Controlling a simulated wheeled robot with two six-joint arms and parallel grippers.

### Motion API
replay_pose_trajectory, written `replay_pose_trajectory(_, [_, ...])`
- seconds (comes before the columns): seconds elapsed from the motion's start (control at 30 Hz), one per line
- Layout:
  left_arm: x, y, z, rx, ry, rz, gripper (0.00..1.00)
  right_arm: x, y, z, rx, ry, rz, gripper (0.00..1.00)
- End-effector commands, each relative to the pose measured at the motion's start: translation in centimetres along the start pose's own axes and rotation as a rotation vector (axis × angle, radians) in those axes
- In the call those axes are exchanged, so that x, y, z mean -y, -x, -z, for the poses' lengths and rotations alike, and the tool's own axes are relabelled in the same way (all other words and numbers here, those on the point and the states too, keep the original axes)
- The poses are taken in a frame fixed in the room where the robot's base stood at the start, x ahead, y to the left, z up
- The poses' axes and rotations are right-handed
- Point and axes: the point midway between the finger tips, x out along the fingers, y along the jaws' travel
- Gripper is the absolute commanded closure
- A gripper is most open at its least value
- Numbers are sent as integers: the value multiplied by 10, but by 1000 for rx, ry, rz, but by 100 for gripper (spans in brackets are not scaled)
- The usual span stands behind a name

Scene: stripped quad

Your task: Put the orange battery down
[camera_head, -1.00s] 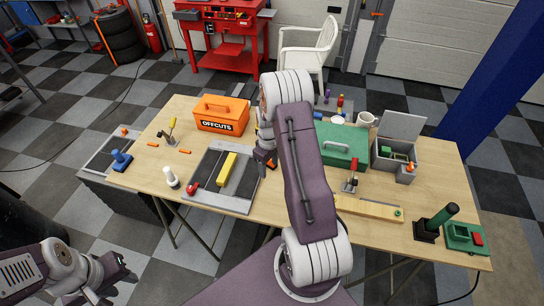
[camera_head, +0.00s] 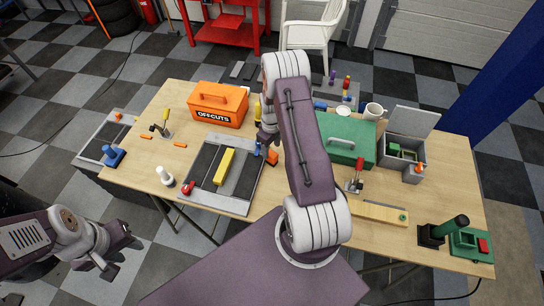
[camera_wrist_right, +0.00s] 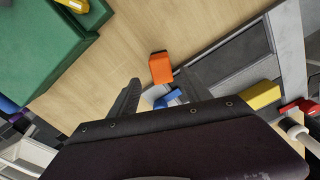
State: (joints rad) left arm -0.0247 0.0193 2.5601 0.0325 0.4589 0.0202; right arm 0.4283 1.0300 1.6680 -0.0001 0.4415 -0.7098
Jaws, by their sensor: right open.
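The orange battery (camera_head: 272,157) is a small orange block at the right edge of the dark grey-framed tray (camera_head: 242,188) on the wooden table. In the right wrist view it (camera_wrist_right: 160,67) stands just beyond my fingertips, with a blue piece (camera_wrist_right: 168,98) close by. My right gripper (camera_head: 266,140) is over this spot, its fingers apart with nothing held; its fingers show in the right wrist view (camera_wrist_right: 160,88). Whether a finger touches the battery is unclear. My left gripper (camera_head: 115,250) hangs in front of the table at lower left, empty, its fingers apart.
A yellow bar (camera_head: 224,167) lies on the tray. An orange OFFCUTS box (camera_head: 219,104) stands behind it, a green case (camera_head: 345,142) to the right.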

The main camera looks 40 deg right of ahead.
Motion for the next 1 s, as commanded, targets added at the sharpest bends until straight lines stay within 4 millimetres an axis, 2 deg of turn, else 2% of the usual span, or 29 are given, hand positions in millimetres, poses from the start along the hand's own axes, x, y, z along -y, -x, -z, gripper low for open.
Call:
replay_pose_trajectory(0.03, [0,10,1,0,0,0,64,1,-3,-2,4,0,4,44])
replay_pose_trajectory(0.17, [0,26,3,-1,0,0,64,2,-23,-6,5,-1,4,44])
replay_pose_trajectory(0.3, [-1,28,3,-1,0,0,64,1,-44,-4,3,0,2,44])
replay_pose_trajectory(0.53, [0,26,3,0,0,0,64,1,-48,-4,1,0,1,44])
replay_pose_trajectory(0.57, [0,26,3,0,0,0,64,1,-48,-4,1,0,1,46])
replay_pose_trajectory(0.7, [0,26,3,0,0,0,64,1,-48,-4,1,0,1,85])
replay_pose_trajectory(0.77, [0,26,3,0,0,0,64,1,-48,-4,1,0,1,100])
replay_pose_trajectory(1.0, [0,26,3,-1,0,0,64,1,-48,-4,1,0,1,100])
